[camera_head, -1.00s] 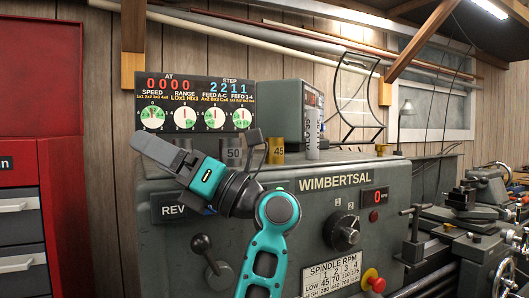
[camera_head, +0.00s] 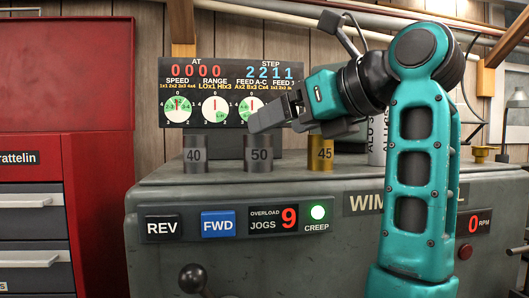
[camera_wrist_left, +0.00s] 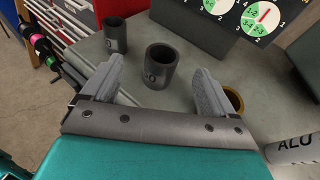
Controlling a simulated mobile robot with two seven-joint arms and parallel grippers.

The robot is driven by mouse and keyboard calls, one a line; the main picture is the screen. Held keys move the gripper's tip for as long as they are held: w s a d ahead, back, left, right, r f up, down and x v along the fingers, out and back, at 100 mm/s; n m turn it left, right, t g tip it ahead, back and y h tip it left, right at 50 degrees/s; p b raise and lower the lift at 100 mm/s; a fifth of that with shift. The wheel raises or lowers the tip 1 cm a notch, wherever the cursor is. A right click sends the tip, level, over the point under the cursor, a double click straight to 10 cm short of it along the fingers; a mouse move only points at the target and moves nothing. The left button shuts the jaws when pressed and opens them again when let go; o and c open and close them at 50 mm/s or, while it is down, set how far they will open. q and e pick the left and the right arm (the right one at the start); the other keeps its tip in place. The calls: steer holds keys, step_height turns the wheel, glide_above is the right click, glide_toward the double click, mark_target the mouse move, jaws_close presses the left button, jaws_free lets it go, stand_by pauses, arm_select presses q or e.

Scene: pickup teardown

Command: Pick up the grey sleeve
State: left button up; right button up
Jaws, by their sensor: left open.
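Two grey sleeves stand upright on the machine's top: a grey one marked 40 (camera_head: 195,155) and a darker grey one marked 50 (camera_head: 258,155). A brass sleeve marked 45 (camera_head: 320,153) stands to their right. My left gripper (camera_head: 285,122) is open and empty, above and in front of the 50 sleeve. In the left wrist view, the 50 sleeve (camera_wrist_left: 160,67) shows beyond and between the two open fingers (camera_wrist_left: 157,78), apart from them. The 40 sleeve (camera_wrist_left: 116,36) is outside the left finger. The brass sleeve (camera_wrist_left: 234,101) is partly hidden behind the right finger. My right gripper is out of view.
A dial panel (camera_head: 226,72) stands behind the sleeves. An ALU cylinder (camera_head: 377,152) stands right of the brass sleeve, partly behind my arm. A red cabinet (camera_head: 85,95) is at the left. The machine top is bare left of the 40 sleeve.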

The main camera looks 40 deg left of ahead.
mark_target(252, 138)
arm_select(q)
steer(key=x, duration=0.9)
steer(key=shift+w+d+f+p, duration=0.1)
steer(key=shift+w+f+p, duration=0.1)
steer(key=shift+p, duration=0.2)
steer(key=shift+c, duration=0.4)
steer(key=c, duration=1.2)
